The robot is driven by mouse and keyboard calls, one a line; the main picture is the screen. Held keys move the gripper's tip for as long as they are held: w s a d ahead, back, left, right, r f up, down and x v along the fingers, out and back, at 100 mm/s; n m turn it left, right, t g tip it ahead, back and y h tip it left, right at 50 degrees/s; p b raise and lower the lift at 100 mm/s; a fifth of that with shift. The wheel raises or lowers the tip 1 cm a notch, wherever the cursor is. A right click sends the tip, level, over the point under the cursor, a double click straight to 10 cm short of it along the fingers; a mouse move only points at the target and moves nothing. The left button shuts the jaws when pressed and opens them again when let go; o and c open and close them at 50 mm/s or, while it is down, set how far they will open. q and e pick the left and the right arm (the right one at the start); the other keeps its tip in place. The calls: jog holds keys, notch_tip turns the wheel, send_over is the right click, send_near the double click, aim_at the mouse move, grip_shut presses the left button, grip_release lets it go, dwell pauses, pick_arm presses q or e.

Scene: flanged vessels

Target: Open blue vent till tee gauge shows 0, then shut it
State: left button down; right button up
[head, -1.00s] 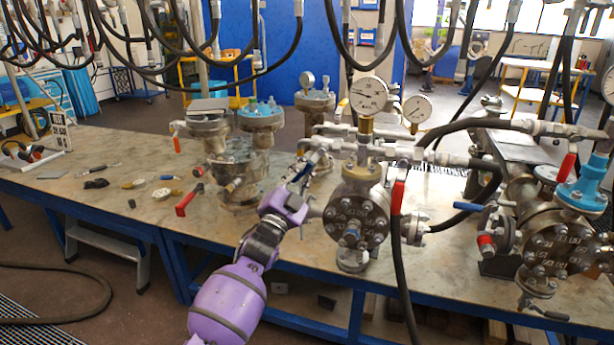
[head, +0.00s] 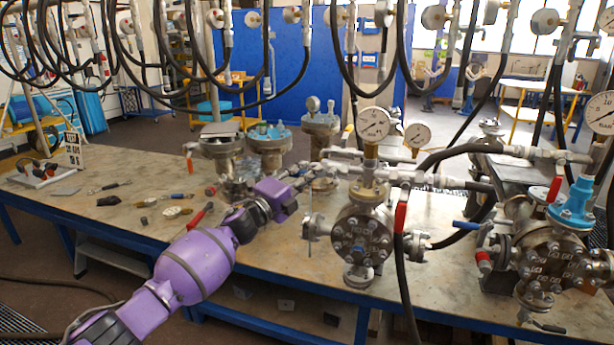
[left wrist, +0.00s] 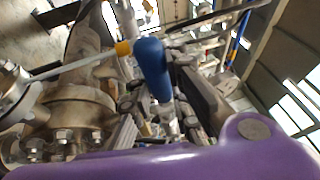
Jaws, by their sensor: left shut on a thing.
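My left gripper (head: 302,184) reaches in from the left to the pipework left of the front flanged vessel (head: 362,238). In the left wrist view, a blue vent handle (left wrist: 153,68) lies between the dark fingers (left wrist: 172,100), which are shut on it. The gripper hides this handle in the head view. A large white gauge (head: 373,124) stands upright above the vessel, with a smaller gauge (head: 418,135) to its right. I cannot tell which is the tee gauge, and their readings are too small to be sure of. My right gripper is not in view.
A red-handled lever (head: 401,218) and a black hose (head: 406,280) are right of the vessel. Another vessel with a blue top (head: 574,205) stands at the right. Several flanged vessels (head: 268,140) stand behind my gripper. Loose tools (head: 110,187) lie on the table's left part. Hoses hang overhead.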

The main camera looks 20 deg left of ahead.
pick_arm(q)
jog(key=shift+r+m, duration=0.25)
jog(key=shift+m, duration=0.15)
jog(key=c, duration=1.6)
grip_release()
jog(key=shift+c, duration=0.2)
jog(key=v, duration=1.2)
jog(key=shift+r, duration=0.15)
jog(key=shift+a, duration=0.15)
